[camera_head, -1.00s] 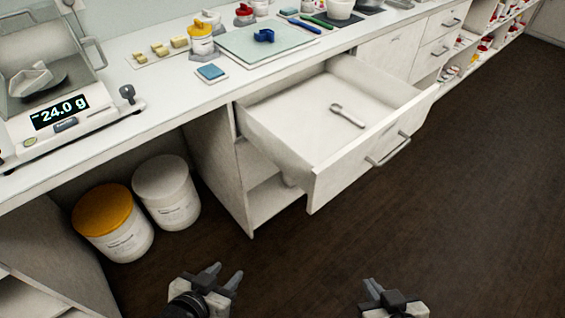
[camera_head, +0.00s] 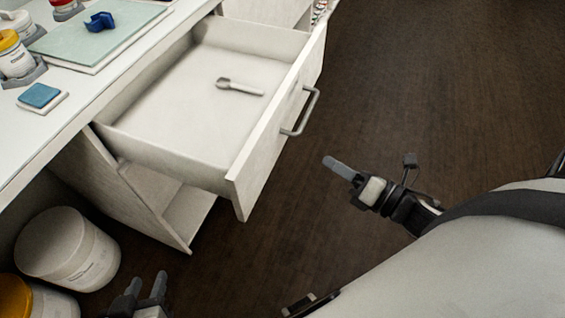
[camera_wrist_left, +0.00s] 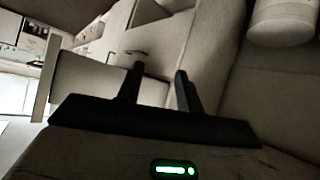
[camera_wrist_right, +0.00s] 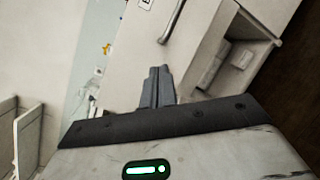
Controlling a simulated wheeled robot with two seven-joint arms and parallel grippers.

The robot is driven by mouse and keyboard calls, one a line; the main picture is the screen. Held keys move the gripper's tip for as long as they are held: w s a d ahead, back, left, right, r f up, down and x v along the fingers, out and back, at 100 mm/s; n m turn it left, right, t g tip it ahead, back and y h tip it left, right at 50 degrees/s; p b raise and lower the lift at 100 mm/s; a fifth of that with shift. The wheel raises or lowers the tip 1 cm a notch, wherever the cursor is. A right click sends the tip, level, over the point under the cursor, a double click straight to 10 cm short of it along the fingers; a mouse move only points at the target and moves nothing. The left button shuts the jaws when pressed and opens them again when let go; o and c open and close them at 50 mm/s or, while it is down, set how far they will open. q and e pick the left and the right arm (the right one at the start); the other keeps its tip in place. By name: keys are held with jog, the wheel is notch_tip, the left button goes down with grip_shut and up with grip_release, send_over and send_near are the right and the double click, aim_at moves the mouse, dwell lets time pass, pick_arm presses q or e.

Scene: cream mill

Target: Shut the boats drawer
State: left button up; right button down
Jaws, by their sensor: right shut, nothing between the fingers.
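A white drawer (camera_head: 180,155) stands pulled out from under the counter, with one pale scoop or spoon (camera_head: 240,88) lying in it. Its front has a grey bar handle (camera_head: 302,112). No label on it is readable. My right gripper (camera_head: 338,165) is shut and empty, over the floor to the right of the drawer front, apart from the handle; it also shows in the right wrist view (camera_wrist_right: 158,70). My left gripper (camera_head: 146,280) is open and empty, low and left of the drawer; its parted fingers show in the left wrist view (camera_wrist_left: 160,73).
White tubs (camera_head: 68,248) stand on the floor under the counter at left, one with a yellow lid (camera_head: 14,298). An open shelf (camera_head: 185,215) is below the drawer. The counter holds a pale mat (camera_head: 85,45) with a blue item. The dark floor (camera_head: 430,80) at right is clear.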

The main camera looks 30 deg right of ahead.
jog(key=s+n+g+y+b, duration=0.1)
jog(key=s+n+y, duration=0.15)
jog(key=n, duration=0.65)
jog(key=n+g+y+p, duration=0.2)
jog(key=n+y, duration=0.1)
jog(key=n, duration=0.2)
send_near(269, 151)
jog(key=shift+h, duration=0.25)
jog(key=x, duration=0.5)
jog(key=shift+w+a+r, duration=0.15)
jog(key=shift+w, duration=0.05)
jog(key=shift+w+a, duration=0.45)
jog(key=shift+w, duration=0.05)
